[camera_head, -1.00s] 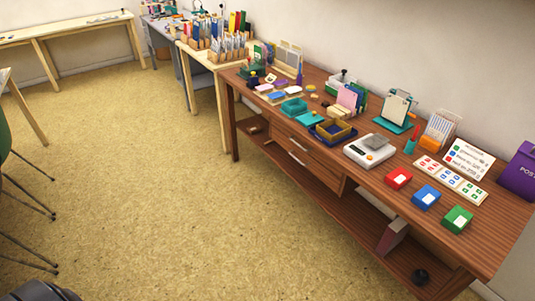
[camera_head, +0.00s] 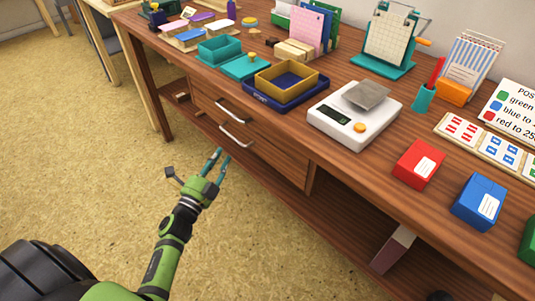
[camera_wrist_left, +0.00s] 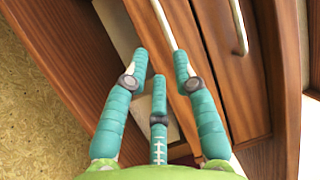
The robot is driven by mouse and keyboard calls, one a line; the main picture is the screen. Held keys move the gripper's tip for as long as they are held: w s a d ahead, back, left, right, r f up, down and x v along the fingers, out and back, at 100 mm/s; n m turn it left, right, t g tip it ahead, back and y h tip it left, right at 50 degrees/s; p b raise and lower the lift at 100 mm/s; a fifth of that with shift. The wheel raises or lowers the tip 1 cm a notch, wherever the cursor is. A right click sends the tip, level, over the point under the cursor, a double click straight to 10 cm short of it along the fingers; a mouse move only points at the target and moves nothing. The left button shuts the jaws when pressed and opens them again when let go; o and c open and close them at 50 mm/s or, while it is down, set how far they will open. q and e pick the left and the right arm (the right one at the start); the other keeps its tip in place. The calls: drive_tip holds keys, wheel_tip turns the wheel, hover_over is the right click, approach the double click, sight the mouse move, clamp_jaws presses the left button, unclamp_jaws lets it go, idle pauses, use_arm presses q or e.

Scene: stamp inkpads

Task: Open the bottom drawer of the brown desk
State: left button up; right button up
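The brown desk (camera_head: 330,165) has two stacked drawers under its top at the left end. The bottom drawer (camera_head: 270,160) looks closed, with a silver bar handle (camera_head: 235,137). The upper drawer's handle (camera_head: 233,110) is just above it. My left gripper (camera_head: 217,158) is open and empty, in front of and a little below the bottom handle. In the left wrist view its teal fingers (camera_wrist_left: 160,75) are spread, pointing at the drawer fronts, with the bottom handle (camera_wrist_left: 165,25) just beyond them. I see no contact. My right gripper is out of view.
The desktop holds a white scale (camera_head: 352,112), a blue tray (camera_head: 262,97) with a yellow box, and red (camera_head: 418,164) and blue (camera_head: 479,201) boxes. A low shelf (camera_head: 350,240) runs beneath the drawers. The floor (camera_head: 90,150) left of the desk is clear.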

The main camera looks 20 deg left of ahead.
use_arm(q)
drive_tip(key=w+r, duration=0.1)
drive_tip(key=w, duration=0.5)
drive_tip(key=shift+w+r+b, duration=0.3)
drive_tip(key=shift+w+r, duration=0.05)
drive_tip(key=shift+r, duration=0.05)
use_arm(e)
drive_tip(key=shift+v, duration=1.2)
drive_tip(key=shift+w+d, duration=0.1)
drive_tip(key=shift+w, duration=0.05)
use_arm(q)
clamp_jaws()
